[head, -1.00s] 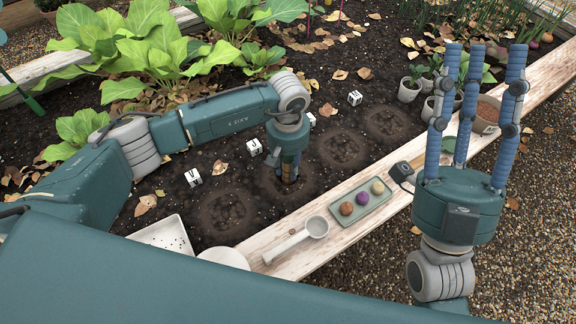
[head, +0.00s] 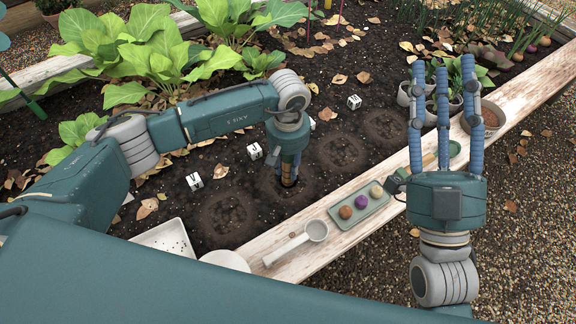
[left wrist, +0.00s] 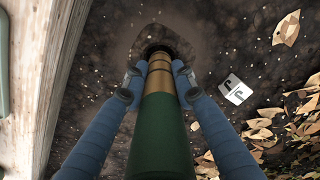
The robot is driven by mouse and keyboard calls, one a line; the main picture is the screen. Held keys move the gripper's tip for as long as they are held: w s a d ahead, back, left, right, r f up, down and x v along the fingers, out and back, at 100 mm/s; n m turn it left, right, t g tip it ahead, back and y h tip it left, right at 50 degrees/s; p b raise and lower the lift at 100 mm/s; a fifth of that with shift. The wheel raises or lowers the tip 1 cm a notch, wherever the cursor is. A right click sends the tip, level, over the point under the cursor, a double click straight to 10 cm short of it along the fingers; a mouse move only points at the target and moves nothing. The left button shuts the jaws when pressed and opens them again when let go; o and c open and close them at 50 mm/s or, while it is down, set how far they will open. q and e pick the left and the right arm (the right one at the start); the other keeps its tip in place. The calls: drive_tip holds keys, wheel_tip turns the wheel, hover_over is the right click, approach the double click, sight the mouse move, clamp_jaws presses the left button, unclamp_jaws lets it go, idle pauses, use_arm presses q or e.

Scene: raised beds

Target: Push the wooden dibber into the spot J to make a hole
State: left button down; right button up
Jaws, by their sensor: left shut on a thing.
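My left gripper (head: 288,168) is shut on the wooden dibber. In the left wrist view the dibber (left wrist: 160,125) has a green handle and a banded, wood-coloured lower part between the fingers (left wrist: 158,88). Its lower end meets a dark hole in the bare soil patch (left wrist: 135,45); the tip is hidden. The white cube marked J (head: 254,151) stands just left of that patch in the head view, and also shows in the left wrist view (left wrist: 236,90), apart from the fingers. My right gripper (head: 444,115) is open and empty, fingers pointing up, over the bed's right edge.
Other white cubes (head: 194,181) (head: 354,101) mark other soil patches (head: 228,214) (head: 342,152). Leafy plants (head: 150,60) grow at the back left; pots (head: 490,117) stand at right.

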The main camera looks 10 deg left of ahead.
sight(288, 157)
use_arm(q)
drive_tip(key=shift+r+p, duration=0.35)
drive_tip(key=shift+r, duration=0.7)
drive_tip(key=shift+r+p, duration=0.6)
drive_tip(key=shift+r, duration=0.55)
use_arm(e)
drive_tip(key=shift+w+f+g+h, duration=0.55)
drive_tip(key=shift+w+f+g, duration=0.85)
drive_tip(key=shift+f, duration=1.7)
drive_tip(key=shift+w+f+g+h, duration=0.65)
drive_tip(key=shift+f+g, duration=1.25)
drive_tip(key=shift+f, duration=1.15)
use_arm(q)
drive_tip(key=shift+r+p, duration=0.45)
drive_tip(key=shift+p, duration=0.1)
drive_tip(key=shift+r+p, duration=0.35)
drive_tip(key=shift+r, duration=0.3)
drive_tip(key=shift+r+p, duration=0.3)
drive_tip(key=shift+r, duration=0.6)
use_arm(e)
drive_tip(key=s+d+f+g+h, duration=0.1)
drive_tip(key=s+f+g, duration=0.1)
drive_tip(key=f, duration=0.4)
drive_tip(key=s+d+f+g+h, duration=0.1)
drive_tip(key=s+d+f+g, duration=0.1)
drive_tip(key=f+g, duration=0.2)
drive_tip(key=shift+d+f+m, duration=0.15)
drive_tip(key=shift+f+m, duration=0.15)
drive_tip(key=shift+f, duration=1)
